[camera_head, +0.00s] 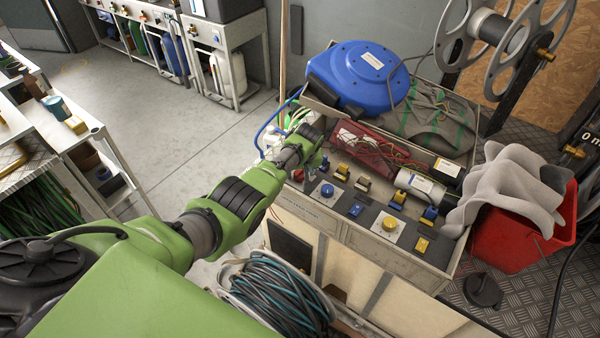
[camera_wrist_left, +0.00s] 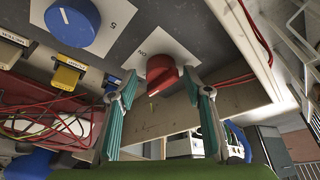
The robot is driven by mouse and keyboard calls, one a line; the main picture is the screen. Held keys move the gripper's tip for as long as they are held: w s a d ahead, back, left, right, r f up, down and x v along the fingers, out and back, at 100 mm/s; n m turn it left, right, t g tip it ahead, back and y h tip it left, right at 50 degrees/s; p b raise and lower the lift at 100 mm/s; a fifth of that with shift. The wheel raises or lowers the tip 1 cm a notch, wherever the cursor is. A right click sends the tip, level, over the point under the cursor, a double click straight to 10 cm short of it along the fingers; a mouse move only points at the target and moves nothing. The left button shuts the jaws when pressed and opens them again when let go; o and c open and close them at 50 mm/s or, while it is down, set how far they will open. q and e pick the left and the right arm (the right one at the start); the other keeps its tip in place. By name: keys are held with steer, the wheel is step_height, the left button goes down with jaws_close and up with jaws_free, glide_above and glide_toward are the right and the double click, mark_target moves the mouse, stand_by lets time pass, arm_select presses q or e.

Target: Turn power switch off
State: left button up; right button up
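The power switch is a red rotary knob (camera_wrist_left: 160,72) on a white plate marked ON, at the end of the control panel (camera_wrist_left: 215,50). In the head view the red knob (camera_head: 297,175) shows small at the panel's left end, close to the end of my left arm. My left gripper (camera_wrist_left: 157,92) is open, with one teal finger to each side of the red knob in the wrist view and a gap on both sides. I cannot tell how far the fingertips are from the panel. In the head view the fingers are not clear. My right gripper is not in view.
A blue knob (camera_head: 327,190) is beside the red one, with several yellow and blue switches and a yellow knob (camera_head: 389,223) further along. Red wires (camera_head: 370,148) and a blue hose reel (camera_head: 362,75) lie behind. A coiled hose (camera_head: 275,290) hangs in front.

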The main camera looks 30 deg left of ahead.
arm_select(q)
steer(key=v, duration=1.2)
stand_by(0.4)
stand_by(0.4)
